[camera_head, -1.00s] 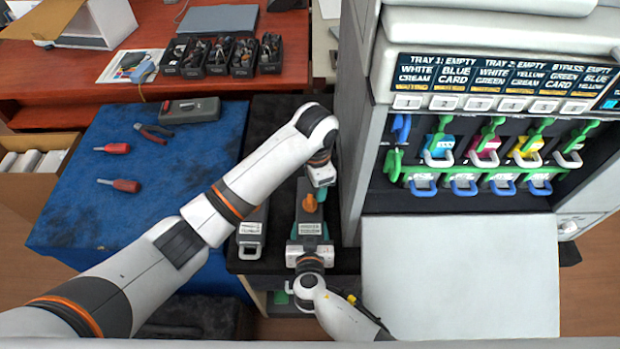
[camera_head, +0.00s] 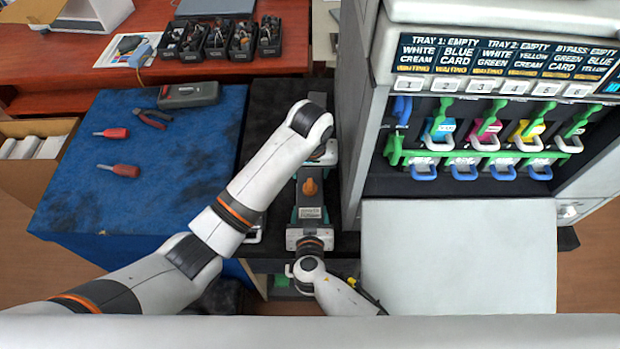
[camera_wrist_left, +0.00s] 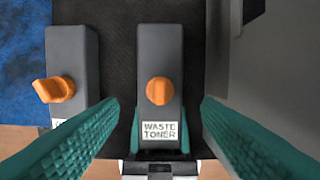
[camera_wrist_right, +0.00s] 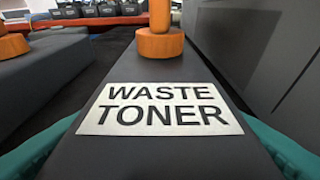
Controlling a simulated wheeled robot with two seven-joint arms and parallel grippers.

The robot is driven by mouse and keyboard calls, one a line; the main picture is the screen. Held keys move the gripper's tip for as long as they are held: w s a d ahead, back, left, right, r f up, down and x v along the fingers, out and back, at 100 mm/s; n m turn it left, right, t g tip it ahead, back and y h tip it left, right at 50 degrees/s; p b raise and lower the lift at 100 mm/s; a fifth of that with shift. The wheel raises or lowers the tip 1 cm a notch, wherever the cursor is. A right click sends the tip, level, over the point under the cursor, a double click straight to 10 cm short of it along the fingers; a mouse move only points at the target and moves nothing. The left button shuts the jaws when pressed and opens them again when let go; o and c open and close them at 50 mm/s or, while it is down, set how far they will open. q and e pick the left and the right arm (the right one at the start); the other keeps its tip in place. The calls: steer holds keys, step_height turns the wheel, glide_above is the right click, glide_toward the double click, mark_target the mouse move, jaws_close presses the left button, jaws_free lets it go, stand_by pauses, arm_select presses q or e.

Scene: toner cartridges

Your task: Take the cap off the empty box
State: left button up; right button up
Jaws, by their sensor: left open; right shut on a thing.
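A long dark grey box (camera_head: 311,213) labelled "WASTE TONER" lies on the black surface beside the printer. Its upright orange cap (camera_head: 310,187) is on its top; it also shows in the left wrist view (camera_wrist_left: 159,91). My right gripper (camera_head: 310,236) is shut on the box's near end, with its teal fingers at both sides. My left gripper (camera_wrist_left: 159,106) is open above the box, its fingertips on either side of the cap and apart from it. A second grey box (camera_wrist_left: 82,72) with a sideways-turned orange cap (camera_wrist_left: 54,90) lies to the left. The frames do not show which box is empty.
The printer (camera_head: 455,255) stands close on the right with its front open, showing coloured cartridges. A blue-covered table (camera_head: 190,165) on the left holds red screwdrivers (camera_head: 120,170), pliers (camera_head: 152,119) and a grey case (camera_head: 188,93). Black bins (camera_head: 217,40) stand behind.

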mark_target(310, 182)
arm_select(q)
steer(key=f, duration=0.5)
steer(key=w+f, duration=0.1)
steer(key=f, duration=0.1)
steer(key=shift+w+f, duration=0.1)
steer(key=shift+f, duration=0.25)
steer(key=c, duration=1.2)
steer(key=shift+o, duration=0.2)
steer(key=shift+r, duration=0.2)
steer(key=shift+r, duration=0.9)
